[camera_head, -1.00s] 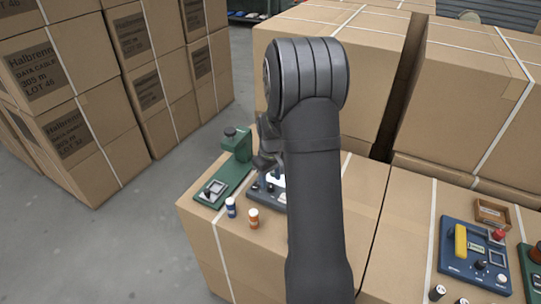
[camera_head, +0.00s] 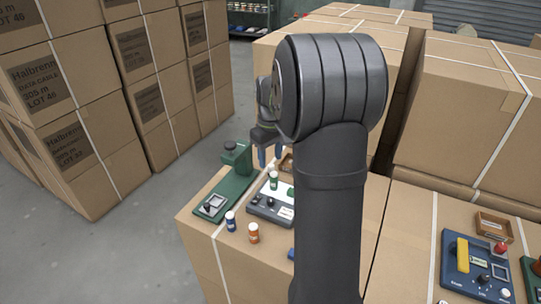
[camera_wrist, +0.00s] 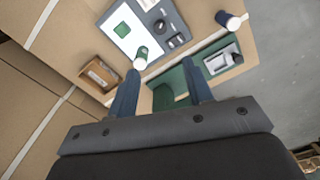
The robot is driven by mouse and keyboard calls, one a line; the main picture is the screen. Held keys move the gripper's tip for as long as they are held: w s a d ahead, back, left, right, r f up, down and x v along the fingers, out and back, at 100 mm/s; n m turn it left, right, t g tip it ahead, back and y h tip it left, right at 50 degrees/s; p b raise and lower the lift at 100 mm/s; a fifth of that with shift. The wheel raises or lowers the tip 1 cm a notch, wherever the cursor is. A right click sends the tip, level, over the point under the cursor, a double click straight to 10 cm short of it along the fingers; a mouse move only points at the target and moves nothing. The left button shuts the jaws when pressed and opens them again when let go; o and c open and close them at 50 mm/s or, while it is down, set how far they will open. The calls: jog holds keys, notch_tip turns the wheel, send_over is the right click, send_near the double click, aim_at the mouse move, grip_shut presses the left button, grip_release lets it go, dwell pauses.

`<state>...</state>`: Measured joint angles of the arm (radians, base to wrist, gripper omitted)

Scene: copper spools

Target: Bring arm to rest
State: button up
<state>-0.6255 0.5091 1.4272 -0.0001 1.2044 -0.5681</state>
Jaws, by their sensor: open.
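My gripper (camera_head: 270,154) hangs above the back of the near carton, with its blue fingers pointing down. In the wrist view its two fingers (camera_wrist: 162,68) are apart with nothing held between them. A green-labelled spool (camera_head: 273,181) stands on the white plate of a grey device (camera_head: 268,208); it also shows in the wrist view (camera_wrist: 140,59), near one fingertip in the picture but apparently below it. A blue-labelled spool (camera_head: 230,221) and an orange-labelled spool (camera_head: 253,233) stand upright on the carton's front left.
A green device with a post (camera_head: 237,160) stands left of the grey one. A blue panel (camera_head: 478,262) and a wooden tray (camera_head: 494,226) lie on the right carton. Tall carton stacks (camera_head: 70,105) rise at left and behind. Grey floor (camera_head: 130,255) is clear.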

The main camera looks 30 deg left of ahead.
aim_at(271, 199)
dwell(0.3)
notch_tip(271, 199, down, 18)
jog(key=shift+r, duration=0.25)
dwell(0.3)
notch_tip(271, 199, up, 18)
jog(key=f, duration=0.1)
notch_tip(271, 199, down, 17)
jog(key=shift+f, duration=0.1)
jog(key=m, duration=1.2)
jog(key=shift+m, duration=1.7)
